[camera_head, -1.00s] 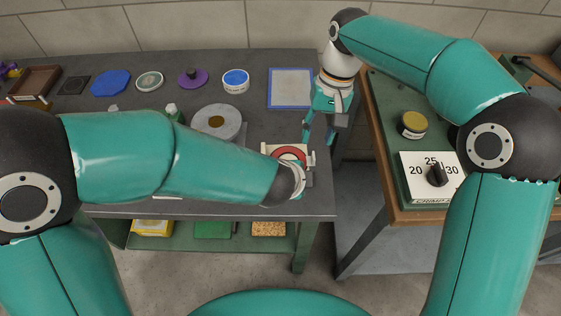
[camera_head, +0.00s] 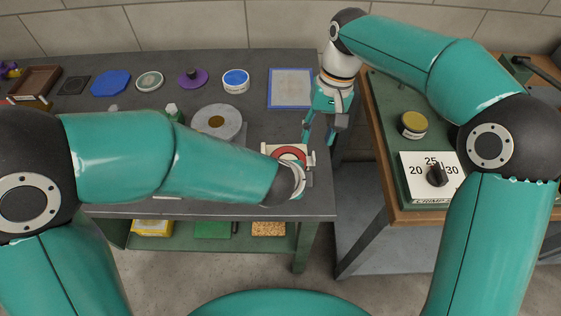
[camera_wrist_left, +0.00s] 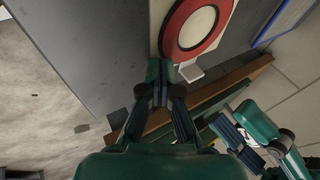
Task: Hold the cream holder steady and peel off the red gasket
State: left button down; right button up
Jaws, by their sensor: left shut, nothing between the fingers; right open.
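The cream holder (camera_head: 311,158) lies near the right edge of the grey table, partly covered by my left wrist in the head view. The red gasket (camera_head: 289,149) is a ring lying on the holder. In the left wrist view the gasket (camera_wrist_left: 170,32) shows as a flat ring around a pale centre, on the cream holder (camera_wrist_left: 156,22). My left gripper (camera_wrist_left: 160,74) is shut and empty, its tips showing just below the gasket in that view. In the head view my wrist hides it. My right gripper (camera_head: 319,134) is open and empty, pointing down just right of the holder.
A grey disc (camera_head: 216,122) lies left of the holder, a blue-edged panel (camera_head: 291,88) behind it. Tubs and small parts line the table's back. A green-topped bench (camera_head: 390,95) with a dial box (camera_head: 431,187) stands right, across a gap.

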jog(key=shift+s, duration=0.1)
jog(key=shift+c, duration=0.2)
dwell(1.1)
jog(key=shift+w, duration=0.3)
jog(key=shift+f, duration=0.15)
jog(key=shift+w+d+x, duration=0.15)
jog(key=shift+x, duration=0.9)
jog(key=shift+w+d+x, duration=0.15)
jog(key=shift+w+x, duration=0.05)
jog(key=shift+x, duration=0.85)
jog(key=shift+w+d+x, duration=0.15)
jog(key=shift+x, duration=0.95)
jog(key=shift+f, duration=0.1)
grip_shut()
